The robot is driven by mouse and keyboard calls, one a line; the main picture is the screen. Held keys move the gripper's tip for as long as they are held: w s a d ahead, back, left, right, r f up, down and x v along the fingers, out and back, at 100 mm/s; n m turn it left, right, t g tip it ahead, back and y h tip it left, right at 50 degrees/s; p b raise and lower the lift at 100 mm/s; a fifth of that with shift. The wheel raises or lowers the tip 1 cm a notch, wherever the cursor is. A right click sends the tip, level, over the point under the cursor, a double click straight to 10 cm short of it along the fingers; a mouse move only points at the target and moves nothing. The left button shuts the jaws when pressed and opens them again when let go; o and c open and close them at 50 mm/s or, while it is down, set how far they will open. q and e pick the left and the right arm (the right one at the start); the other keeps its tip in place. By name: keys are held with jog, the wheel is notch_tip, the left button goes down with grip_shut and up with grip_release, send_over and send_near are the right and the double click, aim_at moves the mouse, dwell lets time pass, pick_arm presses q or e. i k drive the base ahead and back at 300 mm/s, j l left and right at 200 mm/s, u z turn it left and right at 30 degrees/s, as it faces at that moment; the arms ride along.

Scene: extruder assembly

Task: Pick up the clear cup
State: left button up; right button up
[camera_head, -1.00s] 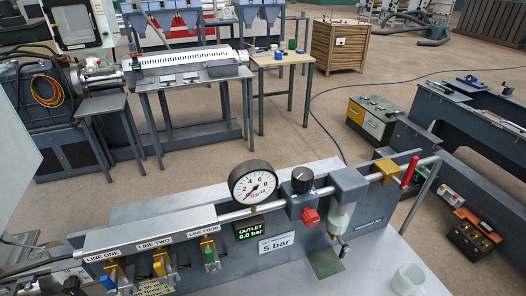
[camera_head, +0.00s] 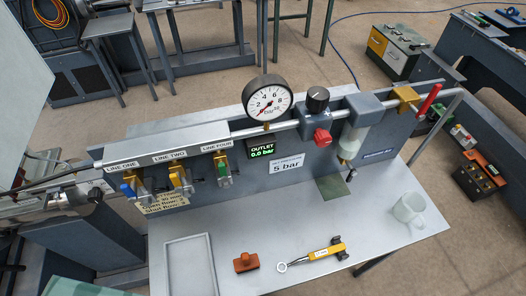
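The clear cup (camera_head: 408,208) stands upright on the right part of the grey metal bench top (camera_head: 300,228), near its right edge. It is a translucent mug with a handle on its right side. It looks empty and nothing touches it. Neither my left gripper nor my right gripper can be made out in the head view.
Behind the cup, a panel carries a pressure gauge (camera_head: 268,100), a red knob (camera_head: 322,137), a red lever (camera_head: 428,100) and valves. A shallow tray (camera_head: 190,236), a reddish-brown block (camera_head: 246,262) and a yellow tool (camera_head: 326,253) lie left of the cup. Bench around the cup is clear.

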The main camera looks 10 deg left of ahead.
aim_at(412, 204)
jog(key=l+z, duration=0.4)
jog(key=i+l+z, duration=0.1)
jog(key=l+z, duration=0.25)
jog(key=l, duration=0.15)
